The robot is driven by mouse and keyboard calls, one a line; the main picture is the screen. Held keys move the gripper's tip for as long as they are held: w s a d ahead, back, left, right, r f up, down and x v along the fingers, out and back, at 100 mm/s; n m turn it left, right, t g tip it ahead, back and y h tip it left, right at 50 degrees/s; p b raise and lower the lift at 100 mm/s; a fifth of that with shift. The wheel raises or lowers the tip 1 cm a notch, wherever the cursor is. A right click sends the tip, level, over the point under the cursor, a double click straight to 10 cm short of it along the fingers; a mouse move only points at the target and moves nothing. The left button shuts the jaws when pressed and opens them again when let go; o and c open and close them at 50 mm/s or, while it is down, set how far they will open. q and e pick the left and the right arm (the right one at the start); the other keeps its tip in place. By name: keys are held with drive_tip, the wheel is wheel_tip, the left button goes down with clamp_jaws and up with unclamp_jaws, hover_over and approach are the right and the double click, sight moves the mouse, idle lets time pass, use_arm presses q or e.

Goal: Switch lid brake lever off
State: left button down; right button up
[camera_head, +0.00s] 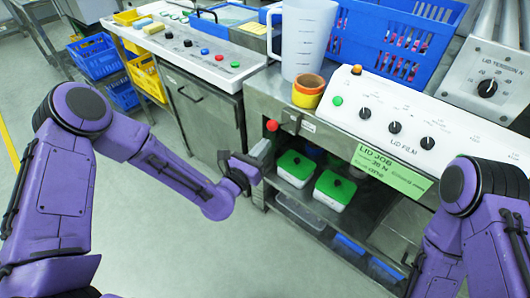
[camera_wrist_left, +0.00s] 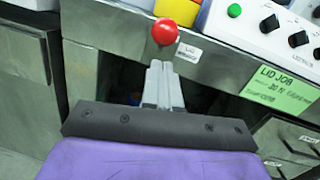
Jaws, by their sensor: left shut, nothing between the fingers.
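A red ball knob, which looks like the brake lever's end (camera_head: 271,125), sticks out from the front edge of the steel bench. In the left wrist view the red knob (camera_wrist_left: 165,31) stands just above and beyond my fingertips. My left gripper (camera_head: 262,149) is shut and empty, just below the knob in the head view. Its two fingers (camera_wrist_left: 157,67) lie together and point toward the knob. I cannot tell whether they touch it. The lever's shaft is mostly hidden. My right arm is at the right edge of the head view, its gripper out of sight.
The steel bench edge (camera_wrist_left: 115,38) runs behind the knob, with a small white label (camera_wrist_left: 188,52) beside it. A white LID FILM panel (camera_head: 410,118) and a green LID JOB card (camera_head: 391,171) are to the right. White tubs with green lids (camera_head: 335,190) stand on the shelf below.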

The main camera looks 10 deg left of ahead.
use_arm(q)
drive_tip(key=f+b+v, duration=0.1)
drive_tip(key=v, duration=1)
drive_tip(key=shift+f+b, duration=0.35)
drive_tip(key=shift+b, duration=0.05)
use_arm(e)
drive_tip(key=f, duration=0.3)
drive_tip(key=shift+s+f, duration=0.1)
drive_tip(key=shift+s, duration=0.1)
use_arm(q)
drive_tip(key=shift+d, duration=0.1)
